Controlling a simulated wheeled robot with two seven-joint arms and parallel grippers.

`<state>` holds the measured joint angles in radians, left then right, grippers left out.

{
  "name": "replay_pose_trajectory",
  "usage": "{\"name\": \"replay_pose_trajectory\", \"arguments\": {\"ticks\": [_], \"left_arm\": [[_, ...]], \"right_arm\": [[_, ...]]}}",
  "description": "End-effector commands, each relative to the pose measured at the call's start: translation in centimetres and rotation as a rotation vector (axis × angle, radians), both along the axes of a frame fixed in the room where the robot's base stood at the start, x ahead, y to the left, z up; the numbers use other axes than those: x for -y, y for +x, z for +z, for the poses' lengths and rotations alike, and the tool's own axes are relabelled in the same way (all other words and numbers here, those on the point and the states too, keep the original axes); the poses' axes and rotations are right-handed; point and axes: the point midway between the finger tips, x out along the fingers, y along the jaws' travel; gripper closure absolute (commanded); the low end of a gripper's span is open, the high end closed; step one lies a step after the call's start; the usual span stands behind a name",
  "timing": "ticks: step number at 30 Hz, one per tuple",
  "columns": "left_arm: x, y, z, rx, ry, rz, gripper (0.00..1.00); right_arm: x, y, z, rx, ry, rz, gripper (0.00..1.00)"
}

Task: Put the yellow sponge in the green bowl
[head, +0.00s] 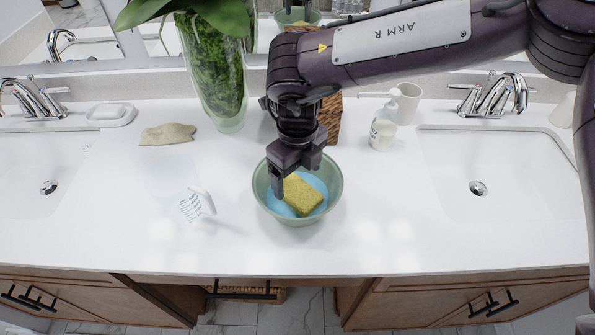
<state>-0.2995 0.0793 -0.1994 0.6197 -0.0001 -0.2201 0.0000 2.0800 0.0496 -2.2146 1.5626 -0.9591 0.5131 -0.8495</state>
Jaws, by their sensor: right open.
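The green bowl (336,192) stands on the white counter between the two sinks, and its inside bottom looks light blue. The yellow sponge (301,196) lies in the bowl, slightly tilted. My right gripper (293,186) reaches down over the bowl from above, with its fingers at the sponge's upper left side. It is open, and its far finger is partly hidden. I cannot tell whether a finger touches the sponge. My left gripper is not in view.
A clear measuring cup (190,204) stands left of the bowl. Behind are a glass vase (216,75), a folded cloth (168,134), a soap dish (112,115), a soap dispenser (384,130) and a woven box (331,118). The counter right of the bowl is clear.

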Motion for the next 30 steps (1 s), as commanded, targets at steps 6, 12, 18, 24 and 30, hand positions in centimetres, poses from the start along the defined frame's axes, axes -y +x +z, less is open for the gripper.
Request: {"name": "replay_pose_trajectory", "arguments": {"ticks": [6,12,18,24,30], "left_arm": [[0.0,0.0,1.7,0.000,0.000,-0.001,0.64],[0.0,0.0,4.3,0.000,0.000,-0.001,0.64],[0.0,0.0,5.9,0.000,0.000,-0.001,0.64],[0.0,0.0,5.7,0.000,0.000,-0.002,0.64],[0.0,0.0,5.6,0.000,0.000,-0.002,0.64]], "right_arm": [[0.0,0.0,2.1,0.001,0.001,-0.001,0.16],[0.0,0.0,5.2,0.001,0.001,-0.001,0.16],[0.0,0.0,7.2,0.000,0.000,0.000,0.16],[0.0,0.0,7.0,0.000,0.000,0.000,0.16],[0.0,0.0,7.0,0.000,0.000,0.000,0.16]]}}
